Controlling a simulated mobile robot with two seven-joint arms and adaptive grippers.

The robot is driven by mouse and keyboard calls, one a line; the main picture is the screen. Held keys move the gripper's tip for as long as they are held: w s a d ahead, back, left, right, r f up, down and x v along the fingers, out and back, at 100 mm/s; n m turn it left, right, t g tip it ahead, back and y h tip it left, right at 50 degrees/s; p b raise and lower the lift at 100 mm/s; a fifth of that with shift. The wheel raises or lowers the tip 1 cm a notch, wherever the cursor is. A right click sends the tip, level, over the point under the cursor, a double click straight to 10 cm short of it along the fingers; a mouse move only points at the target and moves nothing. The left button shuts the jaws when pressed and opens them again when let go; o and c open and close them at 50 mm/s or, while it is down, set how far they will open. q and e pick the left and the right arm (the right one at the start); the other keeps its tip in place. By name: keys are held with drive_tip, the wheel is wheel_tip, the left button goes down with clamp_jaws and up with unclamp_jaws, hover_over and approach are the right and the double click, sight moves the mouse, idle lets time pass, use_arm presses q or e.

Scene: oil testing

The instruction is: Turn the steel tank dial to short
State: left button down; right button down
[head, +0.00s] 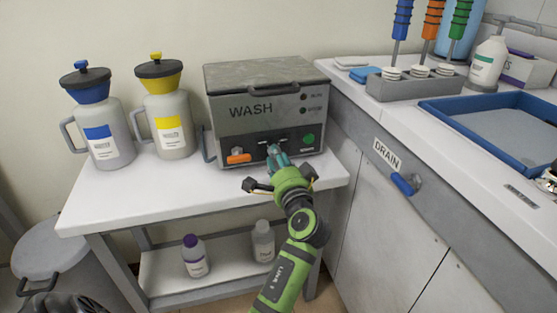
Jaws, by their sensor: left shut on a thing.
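The steel tank (232,128), a grey box marked WASH with a lid, stands at the right end of the white table. Its front has an orange lever (238,158), a green round button (309,139) and a dark panel with small white marks. My left gripper (276,154) reaches up to the middle of this front, fingers shut at the dial's place. The fingers hide the dial, so its setting cannot be read. My right gripper is not in view.
Blue-topped (107,133) and yellow-topped (167,122) jugs stand left of the tank. The right counter (400,118) with its DRAIN drawer stands close beside the table. Two bottles sit on the lower shelf (222,272). The table's front left is clear.

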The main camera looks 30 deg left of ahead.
use_arm(q)
drive_tip(key=c, duration=1)
unclamp_jaws()
drive_tip(key=shift+s+a, duration=0.1)
drive_tip(key=shift+a, duration=0.05)
drive_tip(key=shift+o, duration=0.2)
wheel_tip(320, 180, up, 10)
drive_tip(key=shift+r, duration=0.1)
